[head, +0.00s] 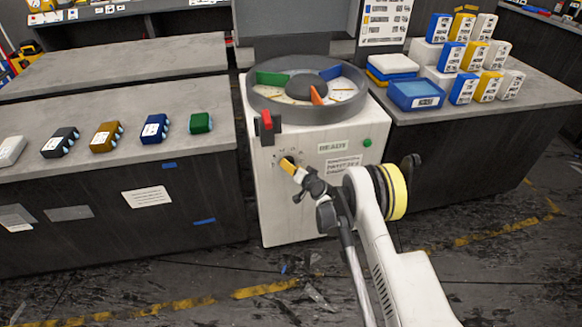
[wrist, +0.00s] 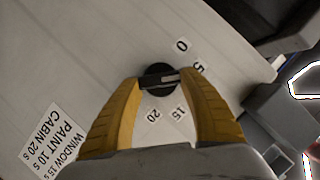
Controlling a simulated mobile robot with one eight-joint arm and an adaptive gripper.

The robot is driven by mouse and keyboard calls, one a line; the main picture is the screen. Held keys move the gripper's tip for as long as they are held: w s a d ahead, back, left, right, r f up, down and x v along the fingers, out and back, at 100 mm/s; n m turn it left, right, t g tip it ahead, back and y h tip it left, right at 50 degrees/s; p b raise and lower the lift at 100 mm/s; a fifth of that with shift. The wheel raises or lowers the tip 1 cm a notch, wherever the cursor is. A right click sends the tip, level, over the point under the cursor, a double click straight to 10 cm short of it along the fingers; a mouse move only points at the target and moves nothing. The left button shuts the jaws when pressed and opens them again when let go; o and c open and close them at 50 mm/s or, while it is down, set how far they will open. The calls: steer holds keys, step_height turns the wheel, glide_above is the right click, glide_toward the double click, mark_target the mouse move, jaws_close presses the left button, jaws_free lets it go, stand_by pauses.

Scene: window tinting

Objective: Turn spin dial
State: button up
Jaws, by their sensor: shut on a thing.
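The spin dial (wrist: 158,79) is a round black knob with a pale pointer bar on the white machine's front panel. In the wrist view, labels 0, 5, 15 and 20 stand around it, and the pointer bar lies toward the label 5. My gripper (wrist: 160,84) has its two yellow fingers shut on the dial, one on each side. In the head view, my gripper (head: 291,168) reaches the panel from the lower right. The dial (head: 286,161) is partly hidden there behind the fingers.
The white machine (head: 268,213) carries a round grey drum (head: 262,98) with coloured dividers. A red-topped lever (head: 267,120) and a green button (head: 367,142) are on its front.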

steer(key=o, duration=1.2)
steer(key=v, duration=1.2)
